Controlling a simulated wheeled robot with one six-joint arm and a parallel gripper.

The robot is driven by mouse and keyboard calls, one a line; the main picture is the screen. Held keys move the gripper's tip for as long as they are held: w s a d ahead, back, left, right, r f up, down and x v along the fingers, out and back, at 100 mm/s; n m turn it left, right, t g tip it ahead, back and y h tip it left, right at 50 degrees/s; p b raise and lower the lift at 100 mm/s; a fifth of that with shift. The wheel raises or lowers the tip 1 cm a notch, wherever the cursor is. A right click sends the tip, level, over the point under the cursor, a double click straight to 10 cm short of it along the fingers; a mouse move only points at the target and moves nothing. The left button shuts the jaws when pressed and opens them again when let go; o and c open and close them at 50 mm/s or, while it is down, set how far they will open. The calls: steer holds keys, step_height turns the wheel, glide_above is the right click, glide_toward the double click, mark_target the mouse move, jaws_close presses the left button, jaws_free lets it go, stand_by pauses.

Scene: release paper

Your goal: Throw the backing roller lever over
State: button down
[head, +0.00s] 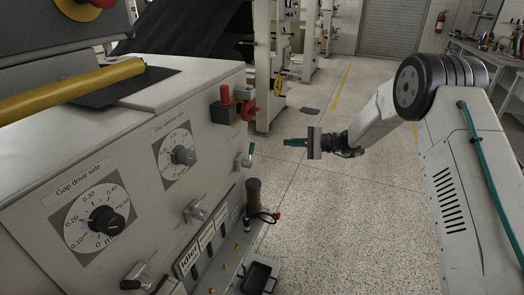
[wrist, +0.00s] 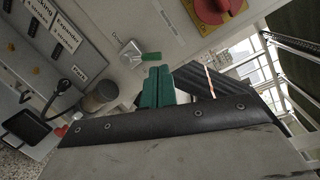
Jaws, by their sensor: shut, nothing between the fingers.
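A panel of labelled slots (head: 203,247) sits low on the machine's side; one label reads "Idler". In the wrist view the panel (wrist: 62,38) shows at upper left, with "Expander" and a cut-off label ending in "king". I cannot tell which small handle there is the backing roller lever. A separate green-tipped lever (head: 250,153) stands out from the machine's side and shows close ahead of the fingers in the wrist view (wrist: 150,57). My gripper (head: 285,142), with green fingers, is shut and empty, right of that lever and apart from it. The fingers lie together in the wrist view (wrist: 157,84).
A brown upright cylinder (head: 253,192) with a cable stands by the machine. A red knob (head: 225,95) and two dials (head: 182,155) are on the machine. The speckled floor (head: 330,220) right of it is clear. A yellow bar (head: 75,88) lies on top.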

steer(key=w+f+m+t, duration=0.2)
steer(key=w+f+t, duration=0.1)
steer(key=f, duration=0.5)
steer(key=shift+w+d+f+m+y, duration=0.3)
steer(key=shift+w+f+y, duration=0.1)
steer(key=shift+w, duration=0.5)
steer(key=shift+a, duration=0.1)
steer(key=a+r, duration=0.2)
steer(key=a, duration=0.9)
steer(key=shift+a+r, duration=0.15)
steer(key=shift+r, duration=0.1)
